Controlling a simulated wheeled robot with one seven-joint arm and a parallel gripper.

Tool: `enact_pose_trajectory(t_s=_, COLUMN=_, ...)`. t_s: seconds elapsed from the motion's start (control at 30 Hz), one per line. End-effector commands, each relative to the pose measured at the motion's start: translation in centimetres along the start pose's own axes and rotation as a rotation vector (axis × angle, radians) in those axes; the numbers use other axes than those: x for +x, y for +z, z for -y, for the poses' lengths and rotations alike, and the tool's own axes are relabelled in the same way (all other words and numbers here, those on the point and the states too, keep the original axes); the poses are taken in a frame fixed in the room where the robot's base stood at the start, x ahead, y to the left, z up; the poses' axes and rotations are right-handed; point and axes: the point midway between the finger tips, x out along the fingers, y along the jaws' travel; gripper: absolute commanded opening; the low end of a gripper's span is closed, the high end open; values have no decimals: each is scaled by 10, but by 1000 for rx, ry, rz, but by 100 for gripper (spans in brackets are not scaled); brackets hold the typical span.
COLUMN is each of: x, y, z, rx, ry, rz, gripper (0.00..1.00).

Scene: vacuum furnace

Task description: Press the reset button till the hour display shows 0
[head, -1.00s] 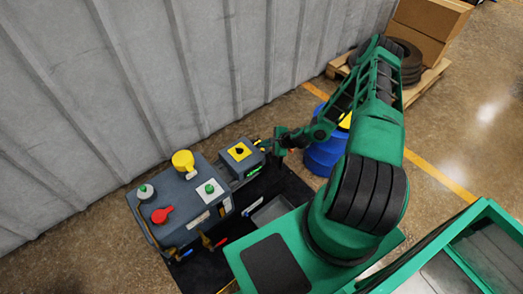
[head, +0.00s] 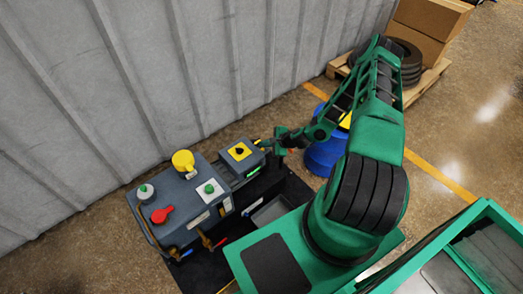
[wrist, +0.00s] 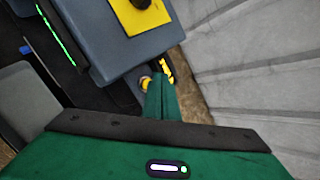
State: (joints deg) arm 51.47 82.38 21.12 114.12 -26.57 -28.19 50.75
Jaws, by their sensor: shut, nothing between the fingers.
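My gripper (head: 264,143) is shut and empty at the far right side of a small grey box (head: 234,164) with a yellow top plate and black knob. In the wrist view its fingertips (wrist: 160,77) are next to a small round yellow-and-brass part (wrist: 145,83) on the box's side, perhaps the reset button. I cannot tell whether they touch. A green lit strip, perhaps the hour display (head: 253,171), is on the box's front; it also shows in the wrist view (wrist: 55,32), with no readable digits.
A corrugated wall (head: 130,80) is behind. A blue drum (head: 321,158) stands right of the box.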

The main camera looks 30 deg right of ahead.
Motion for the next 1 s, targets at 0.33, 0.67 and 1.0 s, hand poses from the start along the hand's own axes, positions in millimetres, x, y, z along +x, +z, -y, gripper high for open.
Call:
enact_pose_trajectory(t_s=0.33, x=4, y=-4, z=-4, rx=0, ry=0, rz=0, gripper=0)
enact_pose_trajectory(t_s=0.67, x=5, y=-4, z=-4, rx=0, ry=0, rz=0, gripper=0)
enact_pose_trajectory(t_s=1.0, x=6, y=-5, z=-6, rx=0, ry=0, rz=0, gripper=0)
